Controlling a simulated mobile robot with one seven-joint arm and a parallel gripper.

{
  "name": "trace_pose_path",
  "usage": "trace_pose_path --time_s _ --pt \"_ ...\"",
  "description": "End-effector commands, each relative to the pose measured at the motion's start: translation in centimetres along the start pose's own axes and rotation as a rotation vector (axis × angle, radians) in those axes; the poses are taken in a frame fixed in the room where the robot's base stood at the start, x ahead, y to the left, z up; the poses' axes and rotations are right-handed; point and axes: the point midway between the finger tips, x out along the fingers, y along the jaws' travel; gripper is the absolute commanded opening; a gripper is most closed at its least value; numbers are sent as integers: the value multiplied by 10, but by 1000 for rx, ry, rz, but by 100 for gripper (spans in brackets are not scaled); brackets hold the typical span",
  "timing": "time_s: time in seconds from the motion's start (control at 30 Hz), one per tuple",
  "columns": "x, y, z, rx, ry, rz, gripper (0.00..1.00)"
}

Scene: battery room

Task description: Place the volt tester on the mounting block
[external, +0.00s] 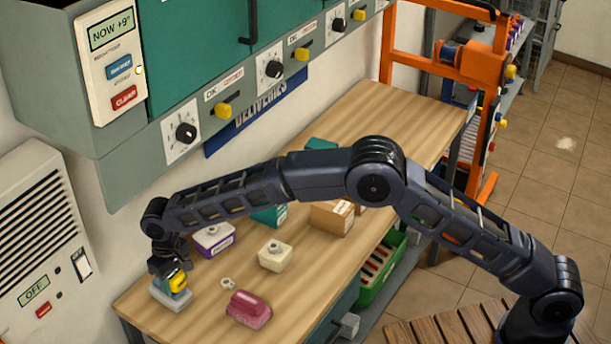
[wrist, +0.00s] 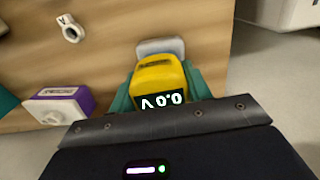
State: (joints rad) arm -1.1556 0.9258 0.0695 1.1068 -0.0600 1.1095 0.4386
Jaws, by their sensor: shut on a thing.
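The volt tester (external: 179,283) is yellow and sits between the fingers of my gripper (external: 174,279) at the near left end of the wooden bench. In the wrist view, the volt tester (wrist: 160,75) shows a dark display reading 0.0 V. Teal fingers of my gripper (wrist: 160,84) are shut on its two sides. A pale grey block, which looks like the mounting block (external: 163,297), lies directly below the tester. Its rounded edge (wrist: 160,46) shows just past the tester's end. Whether the tester touches the block cannot be told.
A purple-and-white box (external: 214,240), a cream box (external: 275,256), a small white ring (external: 228,283) and a pink block (external: 249,309) stand nearby on the bench. A cardboard box (external: 332,218) is farther back. The bench's left edge is close to my gripper.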

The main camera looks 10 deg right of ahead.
Motion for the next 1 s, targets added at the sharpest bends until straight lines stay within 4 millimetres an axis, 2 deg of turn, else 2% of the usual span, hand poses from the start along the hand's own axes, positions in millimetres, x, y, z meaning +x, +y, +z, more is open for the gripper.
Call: trace_pose_path --time_s 0.07,0.1,0.2,0.47,0.63,0.77,1.0 --pt "2 0 0 0 0 0 22" --pt "2 0 0 0 0 0 52" --pt "2 0 0 0 0 0 70" --pt "2 0 0 0 0 0 70" --pt "-8 0 0 0 1 -1 70" --pt "-27 0 0 0 1 -1 70" --pt "-74 0 0 0 1 -1 70"
